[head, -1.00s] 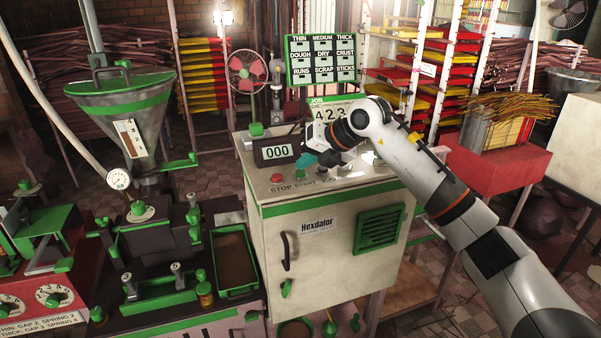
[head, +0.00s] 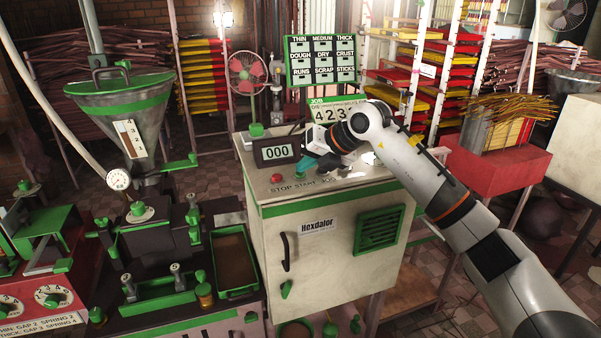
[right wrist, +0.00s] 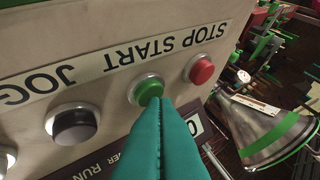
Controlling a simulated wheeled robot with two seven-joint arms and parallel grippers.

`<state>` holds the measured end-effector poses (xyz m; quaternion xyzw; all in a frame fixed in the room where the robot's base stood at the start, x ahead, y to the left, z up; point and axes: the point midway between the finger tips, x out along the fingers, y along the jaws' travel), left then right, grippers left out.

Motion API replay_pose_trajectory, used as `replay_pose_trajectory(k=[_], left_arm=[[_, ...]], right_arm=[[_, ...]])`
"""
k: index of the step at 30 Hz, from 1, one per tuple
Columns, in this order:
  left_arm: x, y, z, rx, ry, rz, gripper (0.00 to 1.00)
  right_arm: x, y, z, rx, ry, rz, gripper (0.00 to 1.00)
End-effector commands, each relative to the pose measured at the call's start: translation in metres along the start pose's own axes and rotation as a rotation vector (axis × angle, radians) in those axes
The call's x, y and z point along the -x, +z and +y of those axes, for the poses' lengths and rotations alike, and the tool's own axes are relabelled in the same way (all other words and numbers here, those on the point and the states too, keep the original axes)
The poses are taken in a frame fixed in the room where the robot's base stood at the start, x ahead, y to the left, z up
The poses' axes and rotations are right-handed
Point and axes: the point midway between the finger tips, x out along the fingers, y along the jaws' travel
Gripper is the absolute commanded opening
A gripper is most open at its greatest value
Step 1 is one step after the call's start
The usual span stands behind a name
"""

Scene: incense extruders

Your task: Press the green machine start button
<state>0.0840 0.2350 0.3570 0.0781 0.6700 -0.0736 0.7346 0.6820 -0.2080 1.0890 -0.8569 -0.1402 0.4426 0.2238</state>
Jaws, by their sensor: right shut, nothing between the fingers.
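The green start button (right wrist: 149,90) sits in a silver ring beside the word START on the control panel, in the right wrist view. In the head view it is mostly lost near my gripper. My right gripper (right wrist: 162,104) is shut and empty, its teal fingers pressed together. The fingertips overlap the near edge of the green button in the wrist view; I cannot tell whether they touch it. In the head view the right gripper (head: 304,168) hangs low over the panel top of the Hexdalor cabinet (head: 330,235). My left gripper is not in view.
The red stop button (right wrist: 199,70) is right beside the green one. A black jog button (right wrist: 74,124) lies on the other side. The job board (head: 334,113) rises behind.

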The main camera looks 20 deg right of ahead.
Motion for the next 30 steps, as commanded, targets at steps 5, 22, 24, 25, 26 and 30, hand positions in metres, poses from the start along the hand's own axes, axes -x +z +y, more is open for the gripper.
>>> replay_pose_trajectory(k=[5, 22, 24, 25, 26, 30], left_arm=[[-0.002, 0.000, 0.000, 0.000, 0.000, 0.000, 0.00], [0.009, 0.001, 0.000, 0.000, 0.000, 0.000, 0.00], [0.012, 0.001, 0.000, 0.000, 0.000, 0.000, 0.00], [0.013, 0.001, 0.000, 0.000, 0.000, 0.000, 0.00], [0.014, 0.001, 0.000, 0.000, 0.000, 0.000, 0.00], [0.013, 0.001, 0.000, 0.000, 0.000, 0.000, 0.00]], right_arm=[[-0.003, 0.002, 0.002, 0.000, 0.001, -0.002, 0.00], [0.006, -0.005, -0.004, 0.000, 0.002, -0.002, 0.00], [0.009, -0.007, -0.007, 0.000, 0.002, -0.002, 0.00], [0.010, -0.007, -0.007, 0.000, 0.002, -0.002, 0.00], [0.011, -0.008, -0.008, 0.000, 0.002, -0.002, 0.00], [0.011, -0.008, -0.008, 0.000, 0.002, -0.002, 0.00]])
